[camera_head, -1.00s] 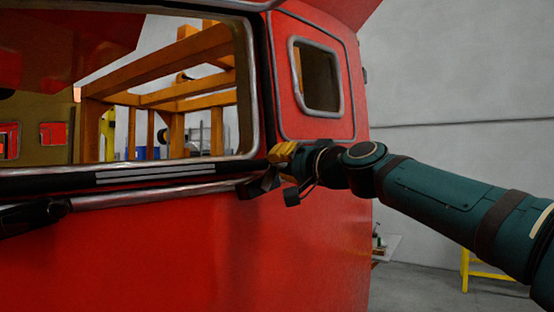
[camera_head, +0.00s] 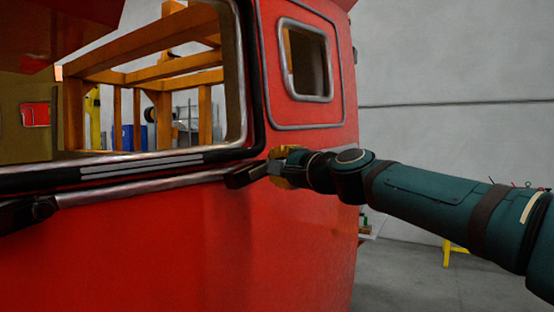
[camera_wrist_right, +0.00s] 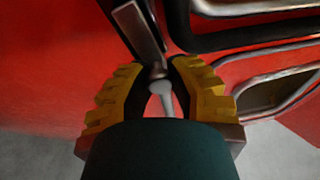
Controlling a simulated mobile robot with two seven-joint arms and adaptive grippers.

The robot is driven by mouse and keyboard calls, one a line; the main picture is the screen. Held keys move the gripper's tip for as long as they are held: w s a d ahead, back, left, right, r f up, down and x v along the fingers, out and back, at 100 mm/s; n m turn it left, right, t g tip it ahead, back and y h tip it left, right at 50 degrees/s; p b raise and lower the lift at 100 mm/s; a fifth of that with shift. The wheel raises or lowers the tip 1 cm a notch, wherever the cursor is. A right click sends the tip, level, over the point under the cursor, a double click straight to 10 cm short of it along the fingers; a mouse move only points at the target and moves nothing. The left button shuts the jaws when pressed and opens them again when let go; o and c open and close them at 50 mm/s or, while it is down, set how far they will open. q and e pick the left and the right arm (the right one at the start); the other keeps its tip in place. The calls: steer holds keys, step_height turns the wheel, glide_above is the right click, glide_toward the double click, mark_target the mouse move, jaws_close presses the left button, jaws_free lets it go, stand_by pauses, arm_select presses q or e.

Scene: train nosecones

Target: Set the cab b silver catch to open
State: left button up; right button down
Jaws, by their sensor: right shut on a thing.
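The red cab (camera_head: 200,240) fills the left and middle of the head view. The silver catch (camera_wrist_right: 161,95) shows in the right wrist view as a pale rounded lever below a dark and silver bar. My right gripper (camera_wrist_right: 160,88) has yellow-backed black fingers on both sides of this lever and is shut on it. In the head view my right gripper (camera_head: 275,168) is at the right end of a dark bar (camera_head: 245,175) below the window corner. The fingers partly hide the catch there, so its exact setting cannot be told. My left gripper is not in view.
A big window opening with a silver sill (camera_head: 150,187) is left of the gripper. A small framed window (camera_head: 306,98) is above it. A second dark fitting (camera_head: 40,208) sits at the left. Open floor (camera_head: 400,275) and a grey wall lie to the right.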

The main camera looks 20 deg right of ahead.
steer(key=shift+d+f+m, duration=0.1)
steer(key=shift+d+m, duration=0.05)
steer(key=shift+m, duration=0.15)
steer(key=c, duration=0.8)
jaws_free()
steer(key=shift+d, duration=0.1)
steer(key=shift+s, duration=0.15)
steer(key=v, duration=1.1)
steer(key=shift+s, duration=0.4)
